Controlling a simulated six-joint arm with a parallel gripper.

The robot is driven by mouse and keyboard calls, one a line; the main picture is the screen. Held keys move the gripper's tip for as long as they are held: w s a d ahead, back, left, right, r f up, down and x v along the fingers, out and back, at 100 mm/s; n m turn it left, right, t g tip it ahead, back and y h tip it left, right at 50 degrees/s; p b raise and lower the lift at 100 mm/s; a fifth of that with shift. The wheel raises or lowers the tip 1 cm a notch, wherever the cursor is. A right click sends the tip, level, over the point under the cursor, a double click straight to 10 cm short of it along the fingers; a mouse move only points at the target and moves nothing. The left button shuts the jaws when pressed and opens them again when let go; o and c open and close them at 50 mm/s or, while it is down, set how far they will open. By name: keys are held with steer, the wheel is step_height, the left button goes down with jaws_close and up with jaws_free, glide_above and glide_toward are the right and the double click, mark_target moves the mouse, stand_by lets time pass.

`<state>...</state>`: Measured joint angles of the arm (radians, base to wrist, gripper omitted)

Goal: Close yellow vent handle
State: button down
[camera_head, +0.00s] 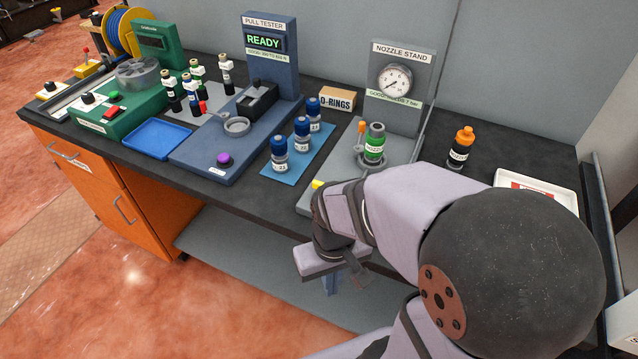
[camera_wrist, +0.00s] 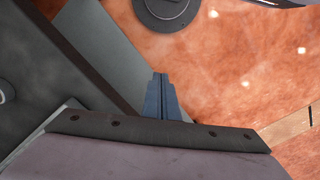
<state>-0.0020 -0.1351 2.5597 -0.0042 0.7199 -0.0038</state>
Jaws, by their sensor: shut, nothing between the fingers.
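The nozzle stand (camera_head: 393,103) is at the right of the bench in the head view, with a round gauge on its upright plate. A small yellow piece (camera_head: 317,184), likely the yellow vent handle, shows at the front left of its base. My arm covers most of it, so I cannot tell its position. My gripper (camera_head: 330,285) points down in front of the bench edge, apart from the yellow piece. In the wrist view its blue fingers (camera_wrist: 160,96) are together and empty, over the floor and a grey shelf.
A green-labelled bottle (camera_head: 375,145) stands on the nozzle stand beside an orange-topped lever (camera_head: 361,130). Several blue-capped bottles (camera_head: 302,138) stand on a blue mat to the left. An orange-capped bottle (camera_head: 461,147) and a white tray (camera_head: 562,192) are at right. The floor in front is open.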

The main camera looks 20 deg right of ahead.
mark_target(316, 186)
steer(key=s+d+f+n+g+h, duration=0.25)
steer(key=s+n+h, duration=0.2)
steer(key=n, duration=0.35)
steer(key=w+a+r+n+t+h+b, duration=0.2)
steer(key=w+r+n+t+h, duration=0.3)
steer(key=w+n+t+h, duration=0.6)
steer(key=w+a+r+n+t+y, duration=0.2)
steer(key=w+a+n+t, duration=0.1)
steer(key=a+n, duration=0.5)
steer(key=shift+a+r+t+y, duration=0.15)
steer(key=shift+a+t+y, duration=0.15)
steer(key=shift+t, duration=0.35)
steer(key=shift+w+d, duration=0.1)
steer(key=shift+d, duration=0.05)
steer(key=p+x, duration=0.3)
steer(key=x, duration=1.1)
